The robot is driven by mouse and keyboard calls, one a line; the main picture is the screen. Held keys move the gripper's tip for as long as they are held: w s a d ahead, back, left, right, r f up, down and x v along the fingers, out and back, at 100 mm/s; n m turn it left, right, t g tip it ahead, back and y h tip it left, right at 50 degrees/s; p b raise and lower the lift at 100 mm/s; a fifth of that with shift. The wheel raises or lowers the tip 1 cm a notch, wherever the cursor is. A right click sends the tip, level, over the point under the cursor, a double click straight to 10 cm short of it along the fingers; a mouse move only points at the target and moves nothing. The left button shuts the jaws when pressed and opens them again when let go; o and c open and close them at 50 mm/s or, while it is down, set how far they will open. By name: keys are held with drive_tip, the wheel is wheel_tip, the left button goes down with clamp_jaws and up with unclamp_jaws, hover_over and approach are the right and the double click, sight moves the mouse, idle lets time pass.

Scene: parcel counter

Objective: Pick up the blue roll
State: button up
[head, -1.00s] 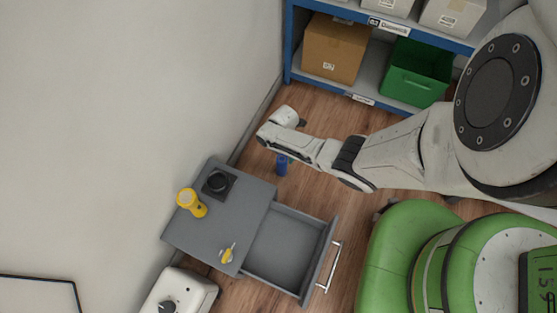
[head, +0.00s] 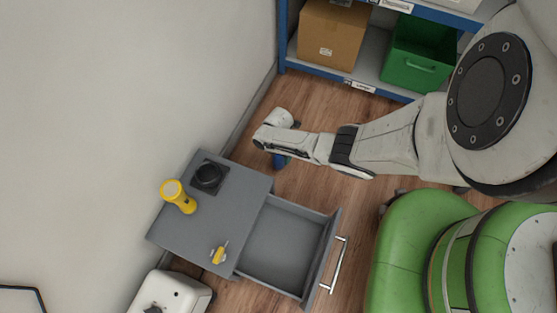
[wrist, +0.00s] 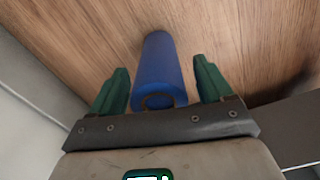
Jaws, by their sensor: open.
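The blue roll (wrist: 158,68) is on the wooden floor and shows between the two green fingers of my gripper (wrist: 160,88) in the wrist view. My gripper is open, with a gap visible on each side of the roll. I cannot tell how far above the floor the fingers are. In the head view only a part of the blue roll (head: 280,161) shows under my arm's end, and my fingers are hidden there.
A grey cabinet (head: 222,225) with an open, empty drawer (head: 283,245) stands near the roll. A yellow flashlight (head: 178,196), a black round object (head: 208,176) and a small yellow tool (head: 219,252) are on top. A blue shelf (head: 364,82) holds boxes.

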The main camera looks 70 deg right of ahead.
drive_tip(key=shift+f, duration=0.35)
drive_tip(key=shift+c, duration=0.4)
drive_tip(key=c, duration=1.2)
drive_tip(key=shift+o, duration=0.2)
